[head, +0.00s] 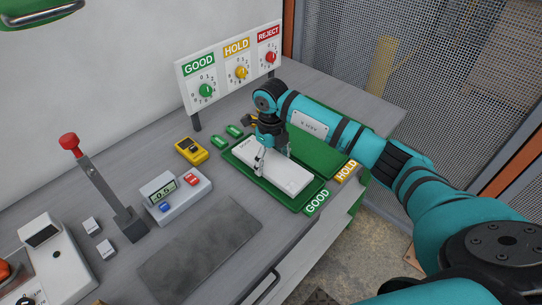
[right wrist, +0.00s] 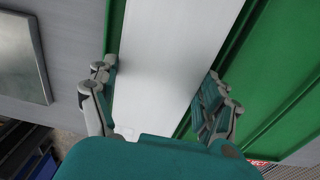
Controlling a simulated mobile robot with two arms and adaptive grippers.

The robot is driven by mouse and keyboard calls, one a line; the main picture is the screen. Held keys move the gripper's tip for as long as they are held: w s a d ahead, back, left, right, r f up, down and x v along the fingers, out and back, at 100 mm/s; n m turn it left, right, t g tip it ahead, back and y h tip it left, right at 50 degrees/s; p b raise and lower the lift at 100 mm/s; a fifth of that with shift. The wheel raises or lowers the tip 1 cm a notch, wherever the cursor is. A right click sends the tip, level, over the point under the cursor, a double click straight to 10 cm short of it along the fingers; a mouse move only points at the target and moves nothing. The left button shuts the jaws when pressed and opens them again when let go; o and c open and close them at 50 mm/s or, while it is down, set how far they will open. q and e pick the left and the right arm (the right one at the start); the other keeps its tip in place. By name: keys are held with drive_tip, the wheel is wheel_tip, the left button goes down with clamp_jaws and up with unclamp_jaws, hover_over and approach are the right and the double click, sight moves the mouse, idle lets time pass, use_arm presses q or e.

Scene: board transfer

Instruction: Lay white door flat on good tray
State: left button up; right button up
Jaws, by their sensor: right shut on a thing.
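The white door (head: 288,178) is a flat white slab, level and inside the outline of the green good tray (head: 312,203), which carries a GOOD label. I cannot tell whether the door's underside touches the tray floor. My right gripper (head: 265,160) is above the door, with its fingers on the two long edges, and is shut on it. In the right wrist view the door (right wrist: 168,45) runs between the fingers (right wrist: 158,75), with green tray (right wrist: 116,18) along its sides. My left gripper is not in view.
The hold tray (head: 325,152) adjoins at the right, partly under my right arm. A dial board (head: 228,62) stands behind. A yellow meter (head: 191,150), a display box with buttons (head: 176,196), a red-knobbed lever (head: 100,185) and a grey mat (head: 200,250) are left.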

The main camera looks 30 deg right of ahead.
drive_tip(key=shift+f, duration=0.35)
drive_tip(key=shift+f+b, duration=0.35)
drive_tip(key=shift+b, duration=0.05)
drive_tip(key=o, duration=1.3)
drive_tip(key=shift+c, duration=0.2)
wheel_tip(320, 180, up, 12)
drive_tip(key=shift+r, duration=0.1)
drive_tip(key=shift+s, duration=0.1)
